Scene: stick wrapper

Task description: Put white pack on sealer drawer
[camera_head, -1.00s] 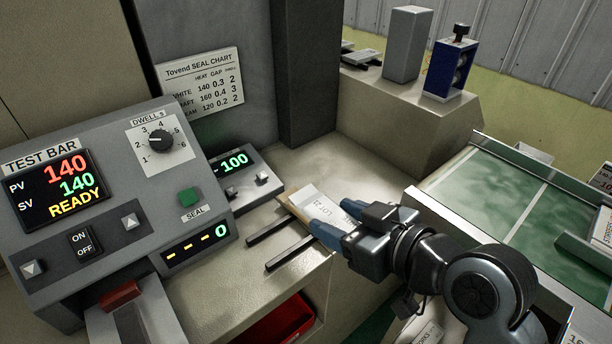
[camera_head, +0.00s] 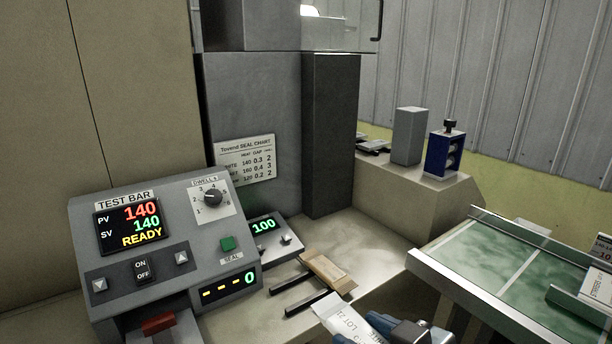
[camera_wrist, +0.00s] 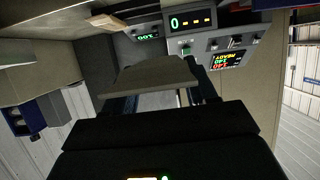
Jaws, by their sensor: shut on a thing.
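The white pack (camera_head: 345,322), with "LOT" print on it, is in the blue fingers of my gripper (camera_head: 372,324) at the bottom of the head view. My gripper is shut on it, and the frame's lower edge cuts both off. In the wrist view, the held pack (camera_wrist: 150,78) looks like a dull grey-tan slab across the fingers. The sealer (camera_head: 165,250) is the grey TEST BAR machine, reading 140 and READY. A grey part with a red handle (camera_head: 158,325) at its lower front may be its drawer; it is cut off below.
A tan pack (camera_head: 326,270) lies on the bench at the ends of two dark rails (camera_head: 293,292), close behind the held pack. A grey block (camera_head: 408,136) and a blue device (camera_head: 445,155) stand on the back ledge.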

